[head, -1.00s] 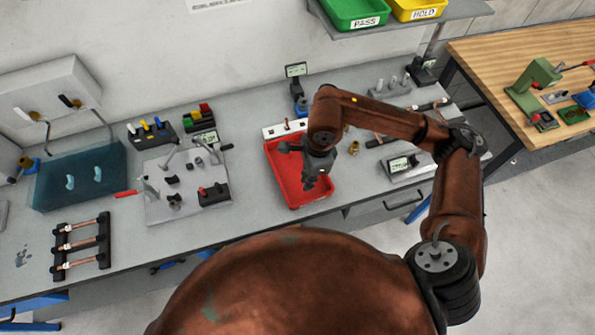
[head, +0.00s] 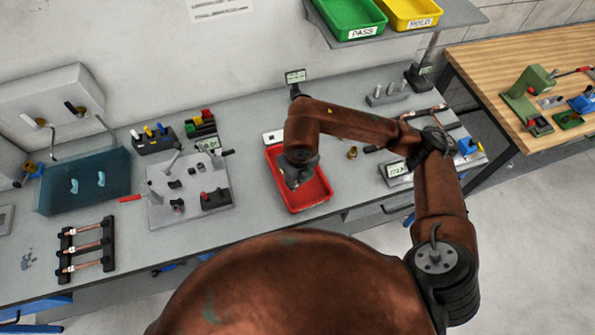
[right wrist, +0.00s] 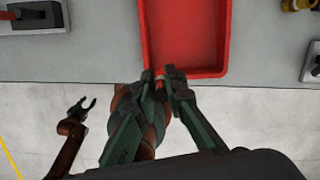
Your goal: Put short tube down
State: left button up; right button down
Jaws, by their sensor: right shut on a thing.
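My right gripper (head: 291,181) is over the left part of a red tray (head: 315,192) in the head view. In the right wrist view its fingertips (right wrist: 166,74) are close together at the near edge of the red tray (right wrist: 187,38). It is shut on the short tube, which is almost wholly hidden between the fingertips. I cannot tell whether the tube touches the tray. The bare tray floor that shows is empty. My left gripper (right wrist: 86,104) shows in the right wrist view, apart and away from the tray, with its fingers open and empty.
Left of the tray stands a grey fixture plate (head: 161,210) with clamps. A black rack (head: 84,244) with several copper tubes lies at the far left. A small brass fitting (head: 352,153) and a display box (head: 396,173) are on the right. Green (head: 352,15) and yellow bins are above.

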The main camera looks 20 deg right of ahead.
jog(key=w+d+f, duration=0.1)
jog(key=w+f, duration=0.1)
jog(key=w, duration=0.1)
jog(key=w+d+f+p, duration=0.1)
jog(key=w+f, duration=0.2)
jog(key=w+d+f+p, duration=0.1)
jog(key=w+f, duration=0.2)
jog(key=shift+w+d+f, duration=0.15)
jog(key=shift+d, duration=0.2)
notch_tip(320, 180, down, 3)
jog(key=shift+r+p, duration=0.1)
jog(key=shift+p, duration=0.55)
jog(key=shift+f, duration=0.3)
jog(key=c, duration=2)
grip_release()
jog(key=shift+r, duration=0.1)
